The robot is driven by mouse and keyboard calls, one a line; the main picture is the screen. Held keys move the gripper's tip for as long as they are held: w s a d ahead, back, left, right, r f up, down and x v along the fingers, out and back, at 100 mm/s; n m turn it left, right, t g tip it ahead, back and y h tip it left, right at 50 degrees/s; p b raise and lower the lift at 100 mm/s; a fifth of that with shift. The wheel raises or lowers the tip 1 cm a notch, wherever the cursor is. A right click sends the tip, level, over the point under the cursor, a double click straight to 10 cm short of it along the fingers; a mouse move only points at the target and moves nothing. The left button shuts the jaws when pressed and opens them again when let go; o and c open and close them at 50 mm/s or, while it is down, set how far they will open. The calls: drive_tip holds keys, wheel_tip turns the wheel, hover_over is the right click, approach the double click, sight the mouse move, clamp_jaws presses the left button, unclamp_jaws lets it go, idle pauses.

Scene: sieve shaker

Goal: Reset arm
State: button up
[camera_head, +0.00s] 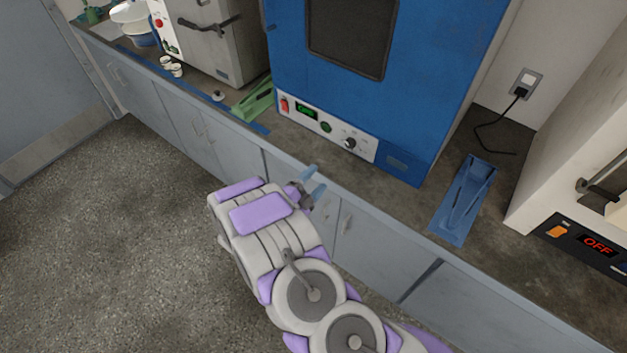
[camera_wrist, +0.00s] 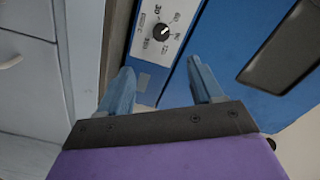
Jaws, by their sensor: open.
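My gripper (camera_head: 312,183) is at the end of my folded white and purple arm, in front of the counter's front edge in the head view. In the wrist view its two blue fingers (camera_wrist: 163,90) stand apart with nothing between them. Past the fingers, the wrist view shows a control panel with a black knob (camera_wrist: 162,32) on a blue machine. The head view shows this blue machine (camera_head: 400,100) standing on the counter behind my gripper.
The counter (camera_head: 405,192) runs diagonally above grey cabinets (camera_head: 365,240). A blue tool (camera_head: 465,200) and a green tool (camera_head: 255,100) lie on it. A grey machine (camera_head: 222,45) stands at the left. A machine with an "OFF" display (camera_head: 597,245) stands at the right. Open floor (camera_head: 110,260) lies left.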

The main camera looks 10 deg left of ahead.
idle(0.6)
drive_tip(key=w+a+r+n+g+y, duration=0.45)
drive_tip(key=a+r+y, duration=0.2)
drive_tip(key=y, duration=0.25)
drive_tip(key=s+d+r+n+g+y, duration=0.1)
drive_tip(key=s+r+n+g+y, duration=0.4)
drive_tip(key=s+r, duration=0.45)
drive_tip(key=s+d+r+n+g+h, duration=0.1)
drive_tip(key=s+d+r+n+g, duration=0.1)
drive_tip(key=s+d, duration=0.7)
drive_tip(key=s+d+r+n+g+h, duration=0.2)
drive_tip(key=s+d+r+n+g, duration=0.1)
drive_tip(key=s+d, duration=0.6)
drive_tip(key=s+d+r+n+g+h, duration=0.2)
drive_tip(key=s+d, duration=0.6)
drive_tip(key=s, duration=0.7)
drive_tip(key=shift+d+r+n+g, duration=0.4)
drive_tip(key=shift+r+n+g, duration=0.05)
drive_tip(key=shift+r+n, duration=0.3)
